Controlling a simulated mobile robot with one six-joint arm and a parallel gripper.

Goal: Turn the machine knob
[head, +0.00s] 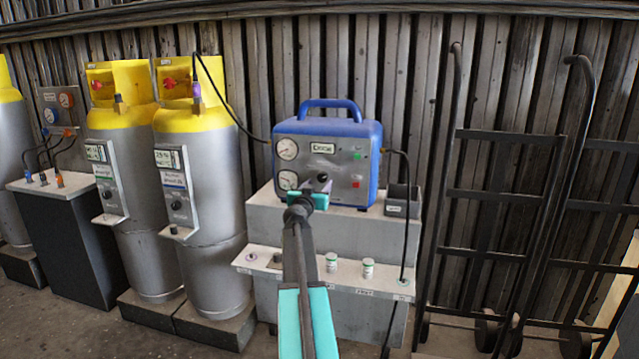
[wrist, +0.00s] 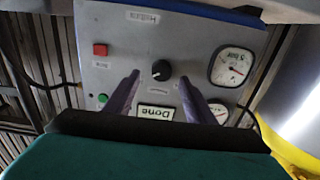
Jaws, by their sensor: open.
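The blue machine (head: 367,135) stands on a grey block and has a grey front panel. Its black knob (wrist: 161,70) shows in the wrist view, which sees the panel upside down; a pale mark is on the knob. In the head view the knob (head: 322,177) is just above my gripper (head: 309,194). My gripper's two purple fingers (wrist: 159,80) are apart and empty, one on each side of the knob in the picture. I cannot tell whether they touch it. The panel display (wrist: 155,113) reads "Done".
A red button (wrist: 100,50), a green button (wrist: 103,97) and gauges (wrist: 232,67) surround the knob. Yellow-topped cylinders (head: 205,170) stand left. A shelf (head: 330,277) below holds small jars (head: 368,267). A black hose (head: 408,220) hangs right, near hand trucks (head: 500,190).

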